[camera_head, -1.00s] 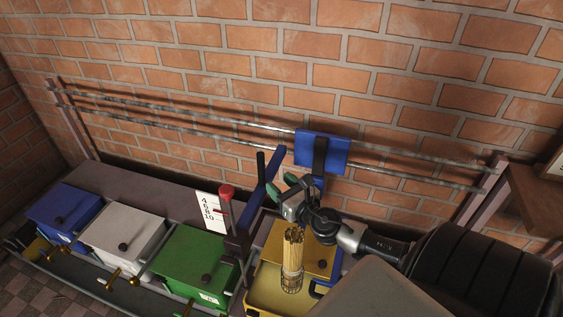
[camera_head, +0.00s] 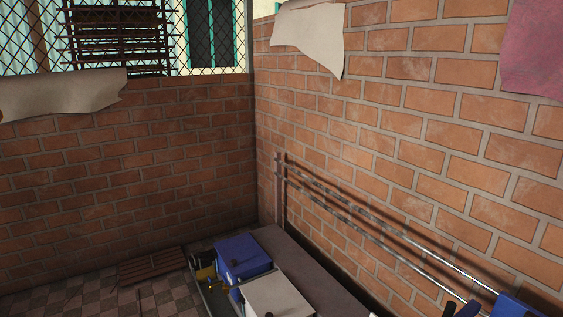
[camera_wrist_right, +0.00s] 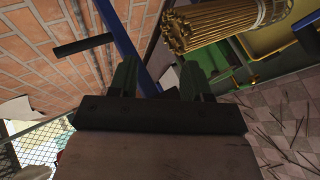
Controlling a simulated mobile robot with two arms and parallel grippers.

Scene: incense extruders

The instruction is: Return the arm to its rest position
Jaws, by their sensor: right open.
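My right gripper (camera_wrist_right: 158,80) shows in the right wrist view with its two green fingers apart and nothing between them at the tips. A bundle of thin tan incense sticks (camera_wrist_right: 215,28) in a wire holder is close by at the upper right of that view, apart from the fingers. A blue bar (camera_wrist_right: 122,42) passes behind the gap between the fingers. Neither arm shows in the head view. My left gripper is in no view.
In the head view a blue box (camera_head: 243,257) and a white box (camera_head: 275,297) stand on the bench (camera_head: 310,270) by the brick wall. Metal rails (camera_head: 385,235) run along the wall. A slatted wooden piece (camera_head: 152,266) lies on the tiled floor. Thin sticks (camera_wrist_right: 285,130) lie scattered on tiles.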

